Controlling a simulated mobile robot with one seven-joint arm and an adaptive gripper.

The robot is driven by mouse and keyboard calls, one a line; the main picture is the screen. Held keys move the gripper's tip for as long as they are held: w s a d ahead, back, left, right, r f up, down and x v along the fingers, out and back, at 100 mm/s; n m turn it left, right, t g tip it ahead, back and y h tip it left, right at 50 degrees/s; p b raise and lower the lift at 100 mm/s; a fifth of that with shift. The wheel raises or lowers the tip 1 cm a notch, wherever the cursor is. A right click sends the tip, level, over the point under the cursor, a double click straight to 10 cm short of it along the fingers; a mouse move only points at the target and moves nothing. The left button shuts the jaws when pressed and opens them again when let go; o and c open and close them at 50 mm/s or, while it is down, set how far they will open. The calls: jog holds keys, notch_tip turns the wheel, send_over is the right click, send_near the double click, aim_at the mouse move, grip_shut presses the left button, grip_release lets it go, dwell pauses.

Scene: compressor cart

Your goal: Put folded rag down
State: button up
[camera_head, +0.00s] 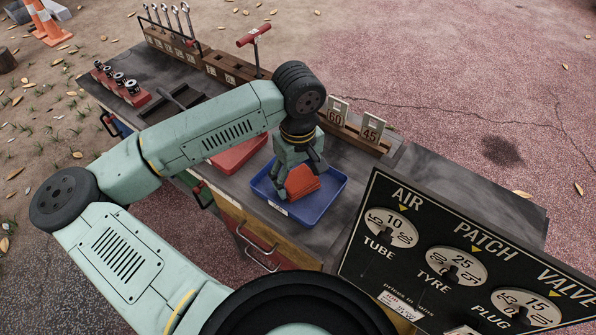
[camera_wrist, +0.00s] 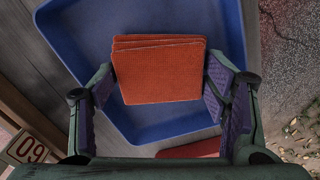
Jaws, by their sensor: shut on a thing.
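The folded rag (camera_head: 302,182) is orange-red and square, with several layers showing at one edge. It also shows in the wrist view (camera_wrist: 160,75), between the two fingers. My gripper (camera_head: 302,168) is shut on the rag, with a finger at each side of it; the same grip shows in the wrist view (camera_wrist: 158,88). The rag is over the blue tray (camera_head: 330,192), inside its rim as seen from both cameras; the tray floor also shows in the wrist view (camera_wrist: 85,40). I cannot tell whether the rag touches the tray floor.
A red tray (camera_head: 240,153) lies left of the blue one. Number cards (camera_head: 372,128) stand in a wooden holder behind it. A red T-handled tool (camera_head: 254,40), a row of sockets (camera_head: 120,83) and a black price board (camera_head: 460,260) are around the cart top (camera_head: 420,180), which is bare at right.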

aim_at(298, 178)
jog(key=shift+f+b, duration=0.25)
jog(key=shift+b, duration=0.15)
jog(key=o, duration=1.3)
jog(key=shift+c, duration=0.2)
jog(key=shift+r, duration=0.1)
jog(key=shift+r+p, duration=0.35)
jog(key=shift+r, duration=0.05)
notch_tip(298, 178, up, 12)
jog(key=b, duration=0.1)
jog(key=shift+f+b, duration=0.25)
jog(key=shift+b, duration=0.05)
